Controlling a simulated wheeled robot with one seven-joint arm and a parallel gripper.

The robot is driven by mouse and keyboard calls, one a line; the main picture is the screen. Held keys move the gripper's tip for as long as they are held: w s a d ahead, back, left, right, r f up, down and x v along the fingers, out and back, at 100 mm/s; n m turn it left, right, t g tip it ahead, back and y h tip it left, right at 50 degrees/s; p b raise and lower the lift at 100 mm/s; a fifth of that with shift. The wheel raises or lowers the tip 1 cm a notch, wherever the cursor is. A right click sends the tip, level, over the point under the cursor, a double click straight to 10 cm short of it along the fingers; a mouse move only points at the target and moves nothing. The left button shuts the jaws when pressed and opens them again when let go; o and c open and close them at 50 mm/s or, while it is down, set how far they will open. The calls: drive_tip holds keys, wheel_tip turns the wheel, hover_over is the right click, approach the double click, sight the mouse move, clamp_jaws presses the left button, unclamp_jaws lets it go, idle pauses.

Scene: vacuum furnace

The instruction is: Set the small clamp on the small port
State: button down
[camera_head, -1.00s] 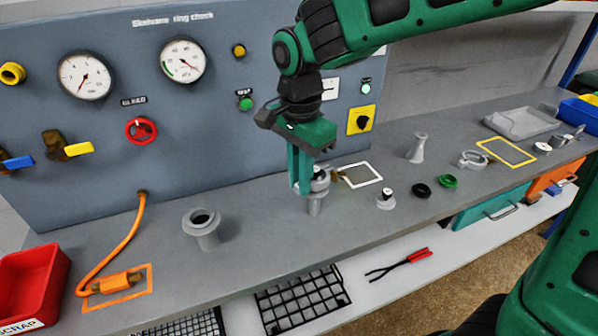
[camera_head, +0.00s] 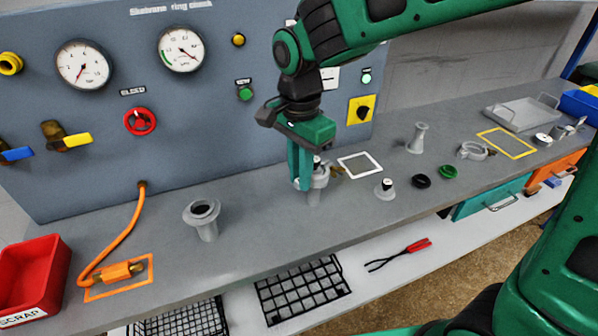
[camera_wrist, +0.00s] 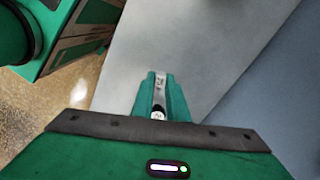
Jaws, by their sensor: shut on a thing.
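My gripper (camera_head: 303,184) points down over the bench and is shut on the small clamp (camera_head: 322,179), a grey ring with a brass-coloured wing piece on its right. The clamp is at the top of the small port (camera_head: 314,198), a short grey stub standing on the bench. The fingers hide part of both, so I cannot tell whether the clamp sits fully around the port's rim. In the wrist view my fingers (camera_wrist: 160,90) have a silvery piece between them; the port cannot be made out there.
A wider flanged port (camera_head: 203,218) stands to the left. To the right are a white-outlined square (camera_head: 360,166), a small grey part with a black top (camera_head: 385,189), black (camera_head: 421,181) and green (camera_head: 448,172) rings, a grey cone (camera_head: 417,138) and a larger clamp (camera_head: 474,151).

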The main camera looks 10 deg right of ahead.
drive_tip(key=c, duration=1.7)
unclamp_jaws()
drive_tip(key=shift+o, duration=0.2)
wheel_tip(320, 180, up, 11)
drive_tip(key=shift+f, duration=0.15)
drive_tip(key=shift+w, duration=0.1)
drive_tip(key=s+d+f+n, duration=0.1)
drive_tip(key=d+f, duration=0.1)
drive_tip(key=d, duration=1.4)
drive_tip(key=s+d+f+n, duration=0.1)
drive_tip(key=s+d+f, duration=0.3)
drive_tip(key=s+d, duration=0.5)
drive_tip(key=s+d+f+n, duration=0.2)
drive_tip(key=s+d+f, duration=0.3)
drive_tip(key=s+d, duration=0.4)
drive_tip(key=shift+s+d, duration=0.2)
drive_tip(key=shift+d, duration=0.25)
